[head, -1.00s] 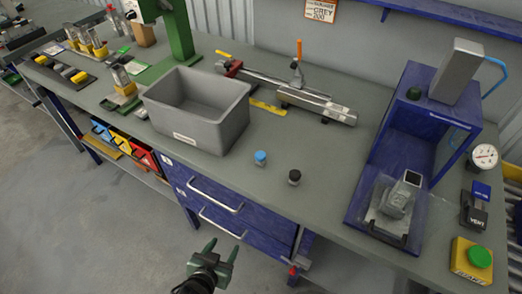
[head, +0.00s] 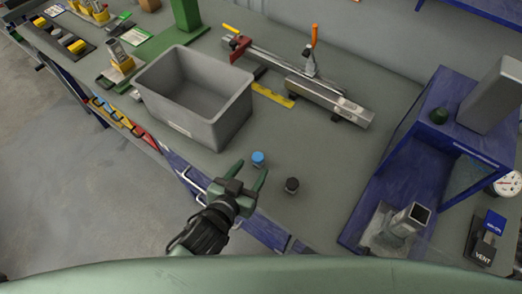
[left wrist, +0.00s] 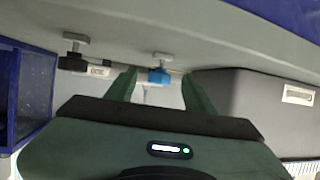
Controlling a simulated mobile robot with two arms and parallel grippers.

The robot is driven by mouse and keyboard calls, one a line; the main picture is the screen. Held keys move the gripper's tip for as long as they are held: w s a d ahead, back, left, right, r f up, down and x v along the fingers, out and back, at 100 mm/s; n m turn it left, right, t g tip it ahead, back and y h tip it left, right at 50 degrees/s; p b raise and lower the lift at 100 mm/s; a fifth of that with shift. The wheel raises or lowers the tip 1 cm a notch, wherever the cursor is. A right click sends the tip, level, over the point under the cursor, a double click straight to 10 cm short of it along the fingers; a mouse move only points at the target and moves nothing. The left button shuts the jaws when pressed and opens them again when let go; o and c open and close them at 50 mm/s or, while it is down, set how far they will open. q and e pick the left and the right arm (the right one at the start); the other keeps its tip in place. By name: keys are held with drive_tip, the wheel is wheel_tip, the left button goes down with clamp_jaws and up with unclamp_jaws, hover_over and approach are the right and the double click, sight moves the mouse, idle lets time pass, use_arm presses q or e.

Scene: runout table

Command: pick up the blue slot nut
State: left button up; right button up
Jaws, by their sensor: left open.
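The blue slot nut (head: 258,158) stands on the grey table near its front edge, to the right of the grey bin. In the left wrist view the blue slot nut (left wrist: 160,75) shows ahead, between the fingertips in the picture. My left gripper (head: 249,172) is open and empty, just in front of the nut, its fingers pointing toward it. The fingers also show in the left wrist view (left wrist: 158,88). I cannot tell the exact gap to the nut. My right gripper is not in view.
A black slot nut (head: 292,185) stands right of the blue one. The grey bin (head: 215,125) is close on the left. A rail with an orange-handled clamp (head: 310,65) lies behind. A blue press frame (head: 420,140) stands at right. Bare table lies between.

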sight(258, 160)
use_arm(q)
drive_tip(key=shift+w+d+f+p, duration=0.15)
drive_tip(key=shift+w+d+p, duration=0.2)
drive_tip(key=shift+w, duration=0.3)
drive_tip(key=p+x, duration=0.1)
drive_tip(key=x, duration=0.2)
drive_tip(key=shift+w+f, duration=0.2)
drive_tip(key=shift+w, duration=0.1)
drive_tip(key=shift+w+d+f, duration=0.15)
drive_tip(key=shift+w+f, duration=0.05)
drive_tip(key=shift+w, duration=0.15)
clamp_jaws()
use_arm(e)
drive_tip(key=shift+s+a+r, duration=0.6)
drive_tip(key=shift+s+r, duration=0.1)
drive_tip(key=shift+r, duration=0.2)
